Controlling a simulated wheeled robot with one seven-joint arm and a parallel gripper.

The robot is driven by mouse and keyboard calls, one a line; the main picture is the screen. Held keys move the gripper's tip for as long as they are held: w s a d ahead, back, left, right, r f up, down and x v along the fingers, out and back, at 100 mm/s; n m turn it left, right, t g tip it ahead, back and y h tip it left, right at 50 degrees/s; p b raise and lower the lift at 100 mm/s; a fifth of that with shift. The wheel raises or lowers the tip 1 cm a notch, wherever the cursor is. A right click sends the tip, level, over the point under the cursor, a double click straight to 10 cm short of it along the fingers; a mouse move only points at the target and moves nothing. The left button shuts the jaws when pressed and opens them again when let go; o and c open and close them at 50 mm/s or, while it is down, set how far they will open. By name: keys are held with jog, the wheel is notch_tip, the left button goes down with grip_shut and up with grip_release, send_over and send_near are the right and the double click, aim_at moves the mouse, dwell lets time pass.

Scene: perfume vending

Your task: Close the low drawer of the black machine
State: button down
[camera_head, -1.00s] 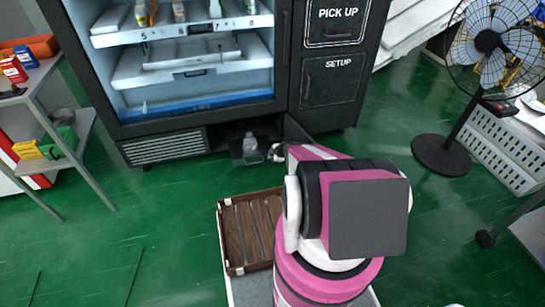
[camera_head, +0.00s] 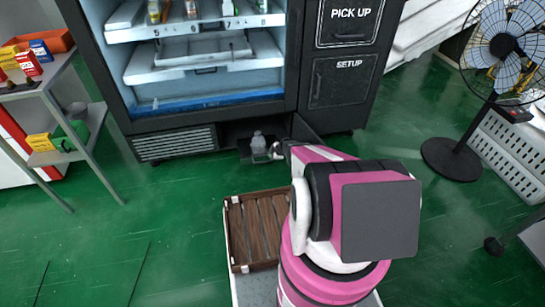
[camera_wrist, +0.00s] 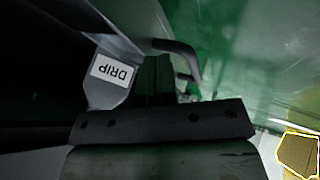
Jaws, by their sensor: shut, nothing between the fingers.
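The black machine (camera_head: 215,118) stands at the back with a dark low opening at its base. A dark low drawer (camera_head: 246,153) juts from this opening, with a clear bottle (camera_head: 258,143) standing at it. A dark panel (camera_head: 304,129) stands out at an angle just right of the opening. My gripper (camera_head: 279,150) is shut and empty, just right of the bottle. Whether it touches the drawer or panel cannot be told.
A brown slatted crate (camera_head: 257,232) is in front of the machine, left of my arm. A black fan (camera_head: 455,157) stands at right by a white crate (camera_head: 500,150). A shelf (camera_head: 72,150) is at left. Green floor is clear between shelf and crate.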

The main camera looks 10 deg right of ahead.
send_over(266, 140)
jog(key=shift+s+a, duration=0.1)
jog(key=shift+a, duration=0.05)
dwell(0.4)
dwell(0.5)
